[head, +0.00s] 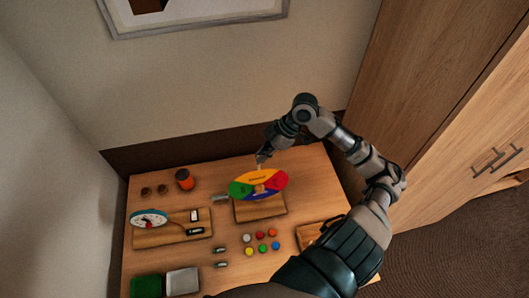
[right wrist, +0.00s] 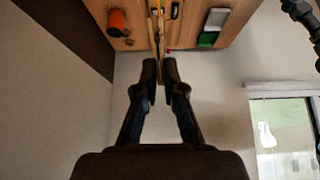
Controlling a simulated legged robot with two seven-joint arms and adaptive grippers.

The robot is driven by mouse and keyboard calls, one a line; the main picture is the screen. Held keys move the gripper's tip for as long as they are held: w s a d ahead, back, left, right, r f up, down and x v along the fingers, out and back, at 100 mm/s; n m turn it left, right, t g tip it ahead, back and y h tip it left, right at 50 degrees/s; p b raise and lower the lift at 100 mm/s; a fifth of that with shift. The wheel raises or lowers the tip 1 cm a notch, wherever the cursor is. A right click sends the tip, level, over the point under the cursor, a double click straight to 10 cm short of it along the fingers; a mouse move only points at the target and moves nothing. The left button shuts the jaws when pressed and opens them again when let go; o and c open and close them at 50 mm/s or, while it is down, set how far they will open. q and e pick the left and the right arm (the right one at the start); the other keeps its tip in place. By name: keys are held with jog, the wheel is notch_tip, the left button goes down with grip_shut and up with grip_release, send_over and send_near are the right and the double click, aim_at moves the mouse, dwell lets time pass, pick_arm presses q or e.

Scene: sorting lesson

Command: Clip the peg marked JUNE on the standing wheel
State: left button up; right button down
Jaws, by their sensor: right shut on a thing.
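The standing wheel (head: 240,190) has yellow, red, green and blue parts and stands on a wooden base (head: 270,209) near the middle of the table. My right gripper (head: 262,157) is just behind the wheel's upper edge, pointing down. In the right wrist view its fingers (right wrist: 161,76) are shut on a thin, light wooden piece, seen edge-on, which looks like the peg (right wrist: 161,66). No JUNE mark can be read on it. I cannot tell whether the peg touches the wheel. My left gripper is not in view.
A board with a round dial (head: 148,218) and an orange jar (head: 184,179) are on the left. Several coloured discs (head: 262,248) lie in front of the wheel. Green (head: 146,287) and grey (head: 183,281) trays are front left. A wall is close behind the table.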

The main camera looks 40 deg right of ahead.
jog(key=shift+f, duration=0.2)
notch_tip(320, 180, down, 2)
jog(key=shift+d+f+g+p, duration=0.1)
jog(key=shift+d+g+p, duration=0.05)
jog(key=shift+g+p, duration=0.55)
